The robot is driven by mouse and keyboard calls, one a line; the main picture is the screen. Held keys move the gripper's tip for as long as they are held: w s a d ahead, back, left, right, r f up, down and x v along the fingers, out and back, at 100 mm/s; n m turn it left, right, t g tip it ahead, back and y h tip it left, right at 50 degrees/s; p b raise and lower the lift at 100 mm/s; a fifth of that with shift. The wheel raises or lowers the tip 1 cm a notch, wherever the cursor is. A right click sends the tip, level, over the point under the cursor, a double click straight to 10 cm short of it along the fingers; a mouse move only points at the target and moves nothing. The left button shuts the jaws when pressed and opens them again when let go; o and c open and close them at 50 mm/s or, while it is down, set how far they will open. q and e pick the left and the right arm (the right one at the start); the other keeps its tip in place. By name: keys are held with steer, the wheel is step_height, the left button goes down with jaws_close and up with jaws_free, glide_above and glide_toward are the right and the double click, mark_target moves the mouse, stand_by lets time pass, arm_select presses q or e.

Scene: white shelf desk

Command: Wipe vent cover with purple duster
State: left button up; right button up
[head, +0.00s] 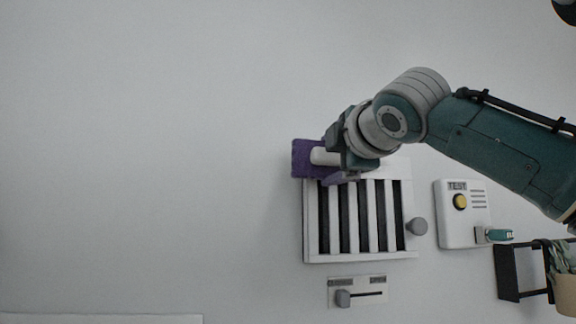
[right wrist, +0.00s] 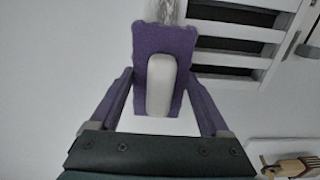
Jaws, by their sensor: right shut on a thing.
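The white vent cover (head: 361,215) with dark slots is on the wall right of centre in the head view. It also shows at the upper right of the right wrist view (right wrist: 240,32). The purple duster (head: 303,158) with a white handle is at the vent's upper left corner. It fills the middle of the right wrist view (right wrist: 145,45). My right gripper (head: 338,157) is shut on the duster, above the vent's top edge. Whether the duster's far face touches the vent or wall is hidden. My left gripper is not in view.
A grey knob (head: 416,226) sticks out at the vent's right side. A white test box (head: 455,222) with a yellow button is farther right. A slider panel (head: 358,292) is below the vent. A black shelf frame (head: 508,274) and pot (head: 566,292) are at lower right. The wall to the left is clear.

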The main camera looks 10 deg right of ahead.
steer(key=shift+w+p, duration=0.3)
steer(key=shift+w, duration=0.15)
